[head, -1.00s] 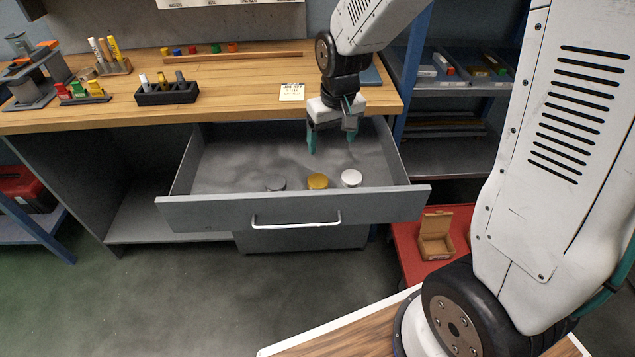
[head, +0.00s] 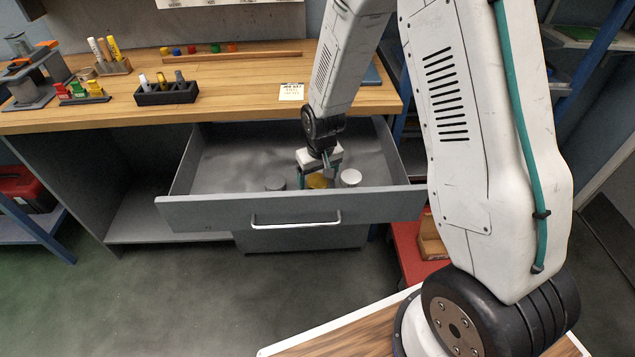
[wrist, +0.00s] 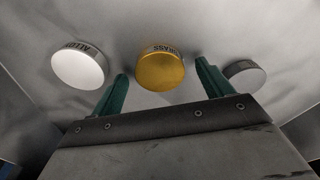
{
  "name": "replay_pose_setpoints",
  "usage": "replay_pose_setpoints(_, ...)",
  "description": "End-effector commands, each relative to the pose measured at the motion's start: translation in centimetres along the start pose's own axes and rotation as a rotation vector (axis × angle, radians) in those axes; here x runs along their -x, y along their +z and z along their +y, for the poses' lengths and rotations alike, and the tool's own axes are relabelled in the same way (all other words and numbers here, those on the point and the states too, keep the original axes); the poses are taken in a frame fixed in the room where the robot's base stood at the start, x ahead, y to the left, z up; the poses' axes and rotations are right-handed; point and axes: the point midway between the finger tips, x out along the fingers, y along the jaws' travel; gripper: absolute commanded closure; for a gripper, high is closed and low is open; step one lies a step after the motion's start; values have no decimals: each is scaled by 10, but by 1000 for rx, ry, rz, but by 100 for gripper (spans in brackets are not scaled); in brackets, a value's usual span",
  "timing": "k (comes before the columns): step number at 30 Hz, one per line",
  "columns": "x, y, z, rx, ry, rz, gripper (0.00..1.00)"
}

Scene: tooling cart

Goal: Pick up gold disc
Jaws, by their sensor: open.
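The gold disc (wrist: 160,72) lies flat in the open drawer (head: 200,211), with "BRASS" on its side. In the head view the gold disc (head: 317,181) is partly hidden by my gripper (head: 316,178). In the wrist view my gripper (wrist: 160,90) is open. Its green fingers stand to either side of the gold disc, apart from it, with the disc just beyond the gap between the tips. A white disc (wrist: 78,68) marked "ALLOY" lies to one side, and a grey disc (wrist: 245,76) lies to the other.
The drawer front with its handle (head: 296,225) and the side walls surround the discs. The white disc (head: 350,178) and grey disc (head: 275,183) sit close to the fingers. The wooden worktop (head: 230,97) overhangs the back of the drawer. The drawer floor behind is clear.

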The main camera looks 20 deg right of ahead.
Motion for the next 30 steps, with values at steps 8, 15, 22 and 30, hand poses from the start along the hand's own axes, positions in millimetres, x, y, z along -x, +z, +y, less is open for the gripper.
replay_pose_setpoints(8,-3,0,0,0,0,1,21)
replay_pose_setpoints(15,-3,0,0,0,0,0,85)
replay_pose_setpoints(22,-2,-1,0,0,0,2,85)
replay_pose_setpoints(30,37,-7,0,0,0,7,85)
